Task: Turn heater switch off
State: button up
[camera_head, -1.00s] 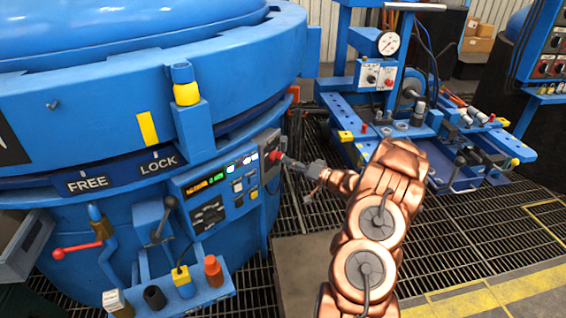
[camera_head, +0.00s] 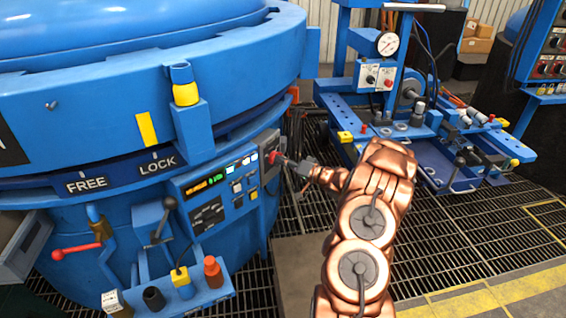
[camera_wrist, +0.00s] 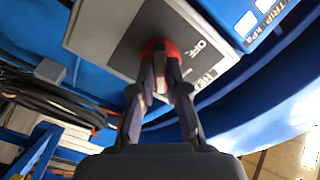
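The heater switch is a red knob on a grey box on the side of the blue furnace (camera_head: 75,124). In the head view the heater switch (camera_head: 273,157) is partly covered by my gripper (camera_head: 284,161). In the wrist view my gripper (camera_wrist: 161,62) has its two fingertips close together on the heater switch (camera_wrist: 147,47), one on each side of its handle. The word OFF shows on the plate to the right of the knob. Other lettering is partly hidden behind the right finger, and the knob's exact angle is hard to tell.
A blue control panel (camera_head: 211,194) with lit displays and buttons is left of the switch. A lever shelf (camera_head: 208,292) juts out below it. A blue workbench (camera_head: 345,113) with a gauge stands at the right. Open grating (camera_head: 440,240) lies right of my arm.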

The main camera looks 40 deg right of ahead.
grip_shut()
jog(key=shift+n, duration=0.3)
jog(key=n+b, duration=1.1)
jog(key=n, duration=0.8)
jog(key=shift+f, duration=0.1)
jog(key=shift+n, duration=0.3)
jog(key=o, duration=0.6)
grip_release()
jog(key=shift+o, duration=0.2)
jog(key=shift+s, duration=0.1)
